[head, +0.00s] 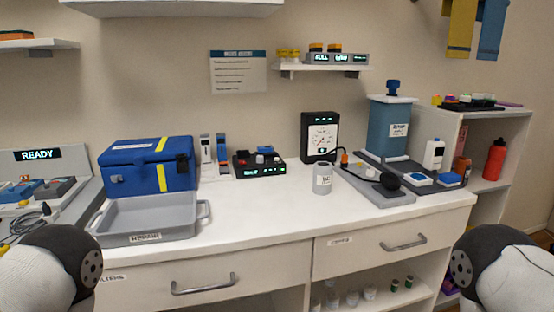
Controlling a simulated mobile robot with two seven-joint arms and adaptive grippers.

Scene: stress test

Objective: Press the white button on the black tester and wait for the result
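A low black box (259,170) with a small green-lit display stands mid-counter. It has a red knob, a pale cap and dark parts on top. Behind it to the right stands an upright black unit (320,137) with a white dial, a red needle and a small lit display. I cannot tell for sure which is the tester, and no white button shows clearly on either; the displays are too small to read. Only rounded dark links of my two arms show at the bottom left and bottom right corners. Neither gripper is in view.
A blue case (148,166) and a grey tray (150,219) stand at the left. A grey canister (322,178) stands in front of the upright unit. A grey plate (364,187) with a black round tool lies to its right. The white counter's front middle (262,211) is clear.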

